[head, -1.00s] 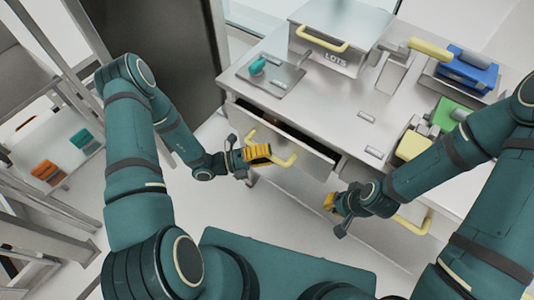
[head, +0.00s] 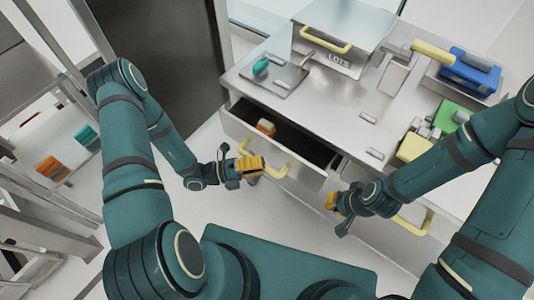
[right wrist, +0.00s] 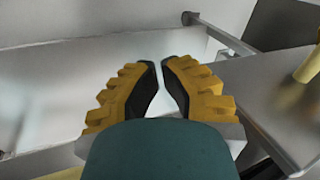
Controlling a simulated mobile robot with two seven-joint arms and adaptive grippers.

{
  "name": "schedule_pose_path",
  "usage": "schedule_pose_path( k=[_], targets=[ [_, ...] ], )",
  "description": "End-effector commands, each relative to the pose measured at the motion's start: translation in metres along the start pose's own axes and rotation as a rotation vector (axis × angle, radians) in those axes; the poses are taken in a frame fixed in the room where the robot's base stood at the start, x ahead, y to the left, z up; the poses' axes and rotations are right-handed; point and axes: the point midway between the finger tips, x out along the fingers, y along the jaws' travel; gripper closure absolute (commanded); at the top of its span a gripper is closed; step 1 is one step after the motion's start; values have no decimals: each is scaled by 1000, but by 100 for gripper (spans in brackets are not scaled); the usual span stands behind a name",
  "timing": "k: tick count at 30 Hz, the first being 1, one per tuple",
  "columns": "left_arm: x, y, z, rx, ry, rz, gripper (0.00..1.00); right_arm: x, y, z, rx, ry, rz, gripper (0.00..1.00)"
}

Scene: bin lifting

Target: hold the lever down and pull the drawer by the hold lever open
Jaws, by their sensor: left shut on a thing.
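The lever with a teal knob (head: 261,67) stands on a grey plate (head: 284,83) at the table's left end; no gripper touches it. Below that end, the drawer (head: 240,126) is pulled partly out, its dark inside showing. My left gripper (head: 252,166) is at the left part of the drawer's yellow handle (head: 280,171) and shut on it. My right gripper (head: 333,202) is right of the drawer, in front of the cabinet and away from the lever. In the right wrist view its two yellow fingers (right wrist: 160,62) nearly meet at the tips, with nothing between them.
An orange object (head: 266,127) lies in the open drawer. A box marked LOTS (head: 330,58), a yellow-handled lever (head: 432,51), a blue bin (head: 470,72) and a green block (head: 450,112) stand on the table. Another yellow handle (head: 412,225) is at the lower right.

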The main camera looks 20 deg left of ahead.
Motion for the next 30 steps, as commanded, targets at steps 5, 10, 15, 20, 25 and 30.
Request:
schedule_pose_path(
  k=[5, 10, 15, 20, 25, 30],
  targets=[
    [-31, -11, -33, -8, -2, -2, 100, -9, -3, 1, 0, -4, 0, 100],
    [-60, -19, -62, -8, -1, -3, 100, -12, -4, 1, 1, -6, 0, 100],
    [-84, -25, -86, -6, 0, -3, 100, -13, -5, 1, 1, -7, 0, 100],
    [-100, -30, -103, -5, 2, -4, 100, -13, -5, 2, 1, -7, 0, 100],
    [-109, -32, -112, -5, 4, -5, 100, -14, -5, 2, 1, -7, 0, 100],
    [-112, -33, -115, -4, 4, -5, 100, -14, -5, 2, 1, -7, 0, 100]
  ],
)
